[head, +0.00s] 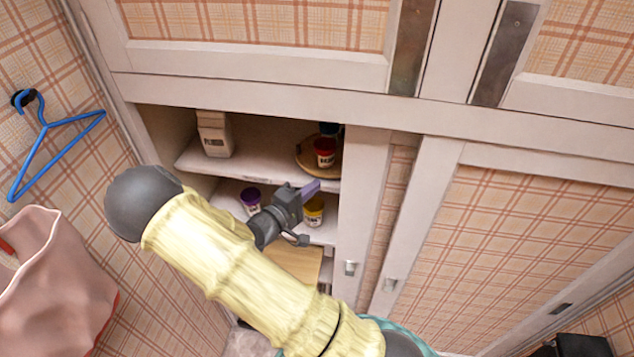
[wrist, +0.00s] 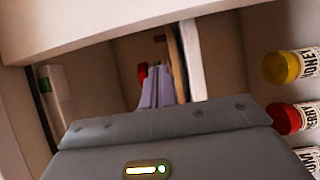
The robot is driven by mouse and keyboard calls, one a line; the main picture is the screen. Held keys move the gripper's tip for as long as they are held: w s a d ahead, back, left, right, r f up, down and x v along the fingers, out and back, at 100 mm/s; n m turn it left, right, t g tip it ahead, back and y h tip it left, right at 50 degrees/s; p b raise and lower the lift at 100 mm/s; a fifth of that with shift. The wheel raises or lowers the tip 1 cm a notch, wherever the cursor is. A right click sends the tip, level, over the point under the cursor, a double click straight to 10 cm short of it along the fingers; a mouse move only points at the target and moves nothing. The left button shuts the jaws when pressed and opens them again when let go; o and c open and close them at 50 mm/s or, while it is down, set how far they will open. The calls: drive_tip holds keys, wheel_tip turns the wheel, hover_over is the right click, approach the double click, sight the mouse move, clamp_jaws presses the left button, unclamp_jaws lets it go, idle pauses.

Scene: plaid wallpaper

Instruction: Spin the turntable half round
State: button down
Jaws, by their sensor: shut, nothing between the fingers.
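The wooden turntable (head: 303,168) sits at the right end of the upper open shelf, partly hidden by the cabinet frame. My gripper (head: 311,187) is in front of the cabinet opening, near the upper shelf's front edge and below the turntable in the head view. In the wrist view its lavender fingers (wrist: 158,72) are together and empty. The turntable's edge (wrist: 178,62) shows edge-on just right of them, with some red item (wrist: 143,72) behind. I cannot tell whether they touch anything.
A pale carton (head: 214,136) stands at the upper shelf's left. The lower shelf holds a purple-lidded jar (head: 250,198) and a yellow-lidded jar (head: 314,212); the wrist view shows a red-lidded jar (wrist: 283,119) there too. Cabinet frame (head: 362,200) borders the right. A blue hanger (head: 58,125) hangs left.

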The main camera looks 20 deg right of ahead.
sight(333, 177)
drive_tip(key=p+x, duration=0.3)
drive_tip(key=x, duration=0.5)
drive_tip(key=shift+w+d+f, duration=0.1)
drive_tip(key=shift+w+d, duration=0.05)
drive_tip(key=shift+d, duration=0.2)
drive_tip(key=shift+s+d+f+b, duration=0.1)
drive_tip(key=shift+d+b, duration=0.1)
drive_tip(key=shift+d, duration=0.3)
drive_tip(key=shift+s+d+b, duration=0.15)
drive_tip(key=shift+d+b, duration=0.05)
drive_tip(key=shift+d, duration=0.5)
drive_tip(key=shift+a, duration=0.1)
